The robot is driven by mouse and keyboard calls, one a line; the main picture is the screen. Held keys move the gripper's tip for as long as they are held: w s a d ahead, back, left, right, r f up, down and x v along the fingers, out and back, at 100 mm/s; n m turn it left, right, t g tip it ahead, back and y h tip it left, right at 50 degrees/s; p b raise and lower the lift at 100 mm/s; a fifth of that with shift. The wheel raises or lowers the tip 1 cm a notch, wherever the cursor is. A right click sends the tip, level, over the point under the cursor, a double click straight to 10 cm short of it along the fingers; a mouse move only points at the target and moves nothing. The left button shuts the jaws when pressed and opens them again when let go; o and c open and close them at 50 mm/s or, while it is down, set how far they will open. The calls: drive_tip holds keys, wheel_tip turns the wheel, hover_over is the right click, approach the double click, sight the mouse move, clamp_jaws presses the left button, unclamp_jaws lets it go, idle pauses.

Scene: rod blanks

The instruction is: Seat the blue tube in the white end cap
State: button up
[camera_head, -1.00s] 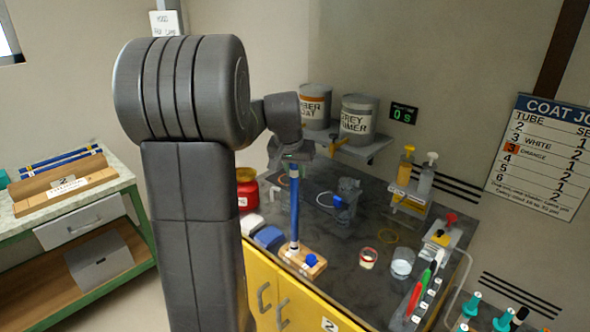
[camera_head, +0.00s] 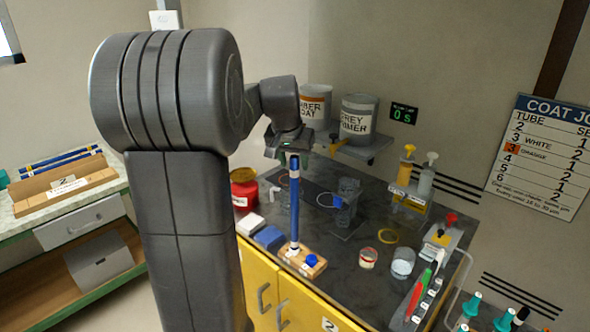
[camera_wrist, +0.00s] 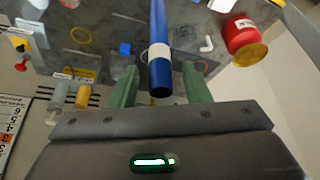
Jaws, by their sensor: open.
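The blue tube (camera_head: 294,210) stands upright at the front edge of the dark counter, with a white band near its top. Its foot meets a white piece, seemingly the white end cap (camera_head: 294,247), on a small wooden block (camera_head: 303,262). How deep the tube sits in it cannot be told. My gripper (camera_head: 291,150) is at the tube's top, open. In the wrist view the tube (camera_wrist: 160,20) runs between the two green fingers of my gripper (camera_wrist: 160,75), its near end showing, with a gap on each side.
A blue plug (camera_head: 312,260) sits on the same block. A clear cup (camera_head: 402,263) and a red-rimmed cup (camera_head: 368,258) stand to the right. Cans (camera_head: 358,117) sit on a shelf behind.

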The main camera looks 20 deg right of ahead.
sight(295, 168)
drive_tip(key=v, duration=0.8)
drive_tip(key=shift+r, duration=0.15)
drive_tip(key=x, duration=1.1)
drive_tip(key=shift+f, duration=0.35)
drive_tip(key=shift+w+d+p, duration=0.15)
drive_tip(key=shift+p, duration=0.15)
wheel_tip(295, 168, up, 3)
drive_tip(key=shift+r, duration=0.15)
